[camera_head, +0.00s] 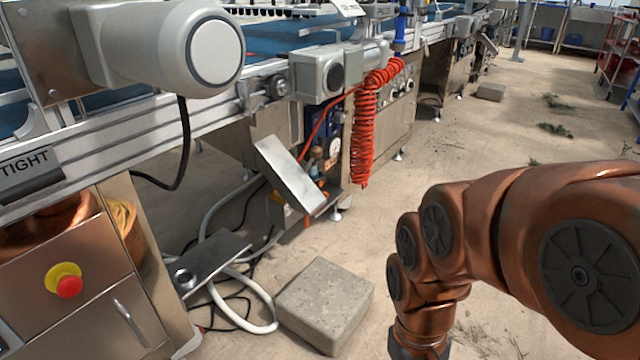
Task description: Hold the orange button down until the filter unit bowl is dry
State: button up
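A small air-service assembly with a round white gauge (333,147) sits under the conveyor, behind a coiled orange-red hose. Small brownish, bowl-like parts (317,153) show beside the gauge; they look like the filter unit, but whether the bowl holds water is too small to tell. A small orange spot (322,183) shows below them; I cannot tell whether it is the button. A tilted metal plate stands in front and hides part of this area. My copper arm comes in from the right and bends down to the bottom edge. My gripper is out of view below the frame.
The tilted metal plate (290,174) and coiled hose (362,130) stand near the assembly. A concrete block (325,303), loose white tube (262,318) and cables lie on the floor. A red knob on yellow (68,285) is on the left cabinet. Floor at the right is mostly clear.

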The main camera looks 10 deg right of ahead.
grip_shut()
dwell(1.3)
